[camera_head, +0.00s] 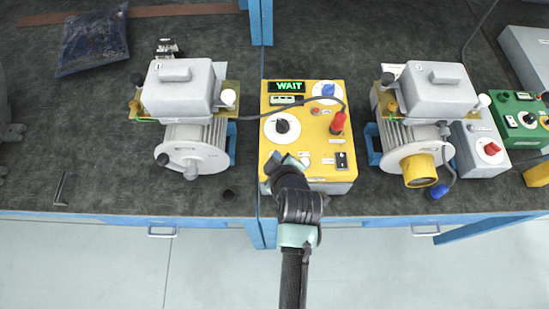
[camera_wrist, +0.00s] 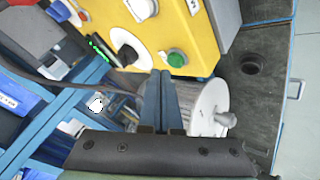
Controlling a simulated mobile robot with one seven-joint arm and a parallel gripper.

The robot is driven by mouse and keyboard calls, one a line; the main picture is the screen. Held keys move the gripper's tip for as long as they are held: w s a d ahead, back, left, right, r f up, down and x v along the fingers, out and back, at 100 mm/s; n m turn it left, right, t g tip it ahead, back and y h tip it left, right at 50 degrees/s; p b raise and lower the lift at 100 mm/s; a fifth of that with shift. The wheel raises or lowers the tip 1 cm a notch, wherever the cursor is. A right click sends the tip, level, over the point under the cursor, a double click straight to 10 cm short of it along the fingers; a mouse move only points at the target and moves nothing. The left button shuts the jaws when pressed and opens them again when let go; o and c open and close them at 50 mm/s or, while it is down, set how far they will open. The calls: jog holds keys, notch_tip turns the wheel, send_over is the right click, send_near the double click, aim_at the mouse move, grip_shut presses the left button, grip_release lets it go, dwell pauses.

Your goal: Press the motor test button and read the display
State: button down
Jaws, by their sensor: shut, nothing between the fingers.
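A yellow test box (camera_head: 312,133) stands on the dark bench in the middle of the head view. Its black display (camera_head: 287,86) at the top left reads "WAIT" in green letters. In the wrist view the display (camera_wrist: 98,50) shows steeply, its letters unreadable. A green push button (camera_wrist: 175,58) on the yellow face shows in the wrist view; my arm hides that area in the head view. My gripper (camera_head: 275,163) is at the box's lower left corner. In the wrist view its shut, empty fingers (camera_wrist: 158,76) end beside the green button; contact cannot be told.
A grey motor unit (camera_head: 185,130) stands left of the box, another (camera_head: 420,125) to its right. A green box (camera_head: 517,120) stands far right.

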notch_tip(320, 180, up, 5)
jog(key=p, duration=0.4)
dwell(0.8)
jog(key=w+r+m+t+h, duration=0.1)
jog(key=w+r+m+t, duration=0.3)
jog(key=r, duration=1.4)
jog(key=w+r+m+t, duration=0.2)
jog(key=w+r+t, duration=0.3)
jog(key=r, duration=1.3)
jog(key=s+r+m+t, duration=0.2)
jog(key=s+r+t, duration=0.2)
jog(key=r, duration=1)
jog(key=s+r+m+t+h, duration=0.1)
jog(key=s+r+m+t, duration=0.2)
jog(key=s+r, duration=0.8)
notch_tip(320, 180, up, 4)
jog(key=shift+a+r+t, duration=0.1)
jog(key=shift+a+t, duration=0.1)
jog(key=shift+t, duration=1)
